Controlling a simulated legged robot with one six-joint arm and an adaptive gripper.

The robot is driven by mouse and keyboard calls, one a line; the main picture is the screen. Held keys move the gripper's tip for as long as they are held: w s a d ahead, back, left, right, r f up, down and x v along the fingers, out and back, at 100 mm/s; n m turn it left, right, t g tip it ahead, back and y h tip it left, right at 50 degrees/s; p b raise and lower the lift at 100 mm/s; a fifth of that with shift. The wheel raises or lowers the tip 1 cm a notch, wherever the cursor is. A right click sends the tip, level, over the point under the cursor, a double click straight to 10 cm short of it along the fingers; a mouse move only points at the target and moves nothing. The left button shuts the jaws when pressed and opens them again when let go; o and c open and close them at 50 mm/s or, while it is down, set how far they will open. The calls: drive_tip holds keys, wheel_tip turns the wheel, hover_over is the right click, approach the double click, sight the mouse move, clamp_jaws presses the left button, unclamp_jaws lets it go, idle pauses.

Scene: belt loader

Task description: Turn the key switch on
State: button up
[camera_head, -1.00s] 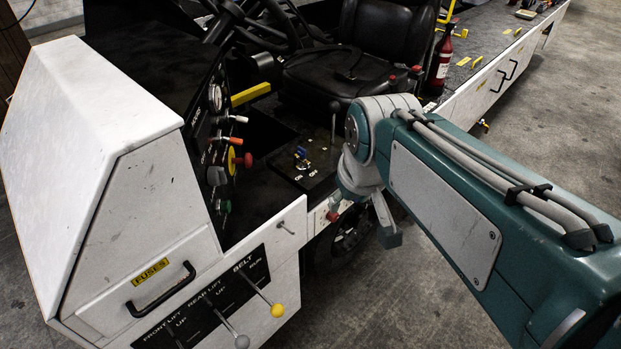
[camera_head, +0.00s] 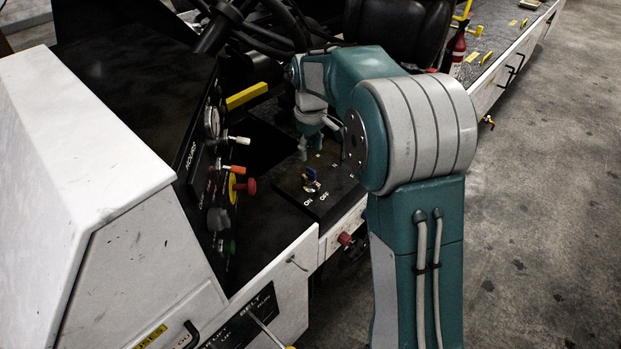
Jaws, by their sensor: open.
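The key switch (camera_head: 310,179) has a blue key and a round metal base. It sits on a black panel (camera_head: 325,205) on the low deck beside the seat, near white "ON" and "OFF" labels. My gripper (camera_head: 317,139) hangs over the deck just behind and above the key switch, pointing down. Its fingers are open and apart from the key, and nothing shows between them. My upper arm covers part of the panel's right side. The exact angle of the key is too small to tell.
The dashboard with knobs, including a red one (camera_head: 248,186), stands close on the left. A yellow bar (camera_head: 247,95) sticks out above it. The steering wheel (camera_head: 262,25) and black seat (camera_head: 405,30) are behind. A red bottle-like object (camera_head: 454,52) stands right of the seat.

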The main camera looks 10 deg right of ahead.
sight(310, 178)
wheel_tip(310, 178, down, 10)
drive_tip(key=shift+f, duration=0.2)
clamp_jaws()
